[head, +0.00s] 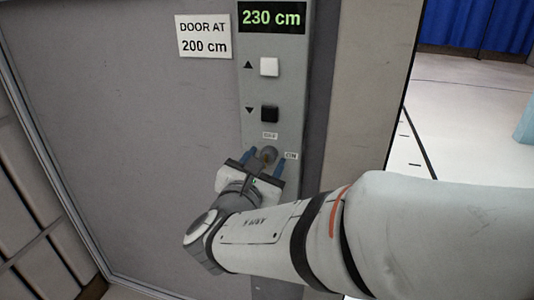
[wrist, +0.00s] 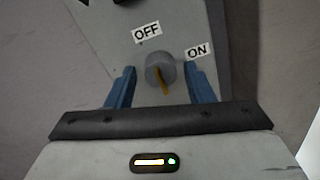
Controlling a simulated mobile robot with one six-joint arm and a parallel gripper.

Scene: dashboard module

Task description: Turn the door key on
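The door key switch is a round grey knob (head: 269,153) low on the control strip, and it shows larger in the wrist view (wrist: 156,66). An orange strip (wrist: 164,88) on it points down and slightly right in the wrist view. The OFF label (wrist: 147,33) is above it, slightly left, and the ON label (wrist: 199,50) is to its right. My gripper (head: 264,164) is at the knob, its blue fingers apart on either side. In the wrist view, gaps show between the knob and both fingers (wrist: 159,70).
The grey control strip has a display (head: 272,17) reading 230 cm, a white up button (head: 269,67) and a black down button (head: 270,113) above the knob. A sign (head: 204,37) reads DOOR AT 200 cm. Open floor (head: 463,110) shows at the right.

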